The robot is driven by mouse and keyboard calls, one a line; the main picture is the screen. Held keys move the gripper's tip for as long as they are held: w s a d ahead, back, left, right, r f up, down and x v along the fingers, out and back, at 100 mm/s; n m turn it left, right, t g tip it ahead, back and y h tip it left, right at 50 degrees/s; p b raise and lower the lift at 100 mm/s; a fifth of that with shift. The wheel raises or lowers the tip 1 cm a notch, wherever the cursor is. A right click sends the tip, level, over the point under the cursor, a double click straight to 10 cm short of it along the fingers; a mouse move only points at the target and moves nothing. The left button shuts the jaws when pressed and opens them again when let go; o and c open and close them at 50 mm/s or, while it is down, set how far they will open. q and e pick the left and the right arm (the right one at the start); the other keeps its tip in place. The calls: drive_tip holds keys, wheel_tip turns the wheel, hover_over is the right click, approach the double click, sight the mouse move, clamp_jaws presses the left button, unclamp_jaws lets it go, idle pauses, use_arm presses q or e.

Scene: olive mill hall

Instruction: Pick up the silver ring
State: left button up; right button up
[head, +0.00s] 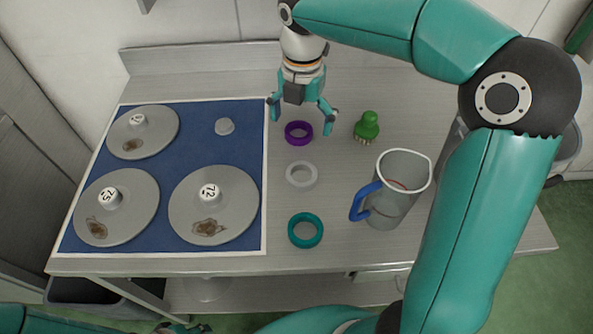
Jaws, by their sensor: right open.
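The silver ring (302,174) lies flat on the grey metal table, between a purple ring (298,133) behind it and a teal ring (305,230) in front of it. My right gripper (301,119) is open and empty, pointing down above the back of the table, with its fingers spread on either side of the purple ring in the picture. It is apart from the silver ring, which lies nearer the front. What seems to be my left gripper (178,327) is cut off at the bottom edge, below the table front; its jaws cannot be made out.
A clear jug (399,190) with a blue handle stands right of the rings. Left is a blue mat (165,175) with grey numbered discs and a small grey knob (224,126). Bare table surrounds the silver ring.

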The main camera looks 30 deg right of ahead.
hover_over(301, 177)
drive_tip(key=f, duration=0.9)
drive_tip(key=shift+w+d+f, duration=0.1)
drive_tip(key=shift+w+f, duration=0.2)
drive_tip(key=f, duration=0.2)
drive_tip(key=s+f, duration=0.1)
drive_tip(key=f, duration=0.2)
drive_tip(key=shift+w+f, duration=0.1)
drive_tip(key=shift+f, duration=0.25)
drive_tip(key=c, duration=1.2)
drive_tip(key=shift+r, duration=0.1)
wheel_tip(301, 177, up, 20)
drive_tip(key=shift+p, duration=0.45)
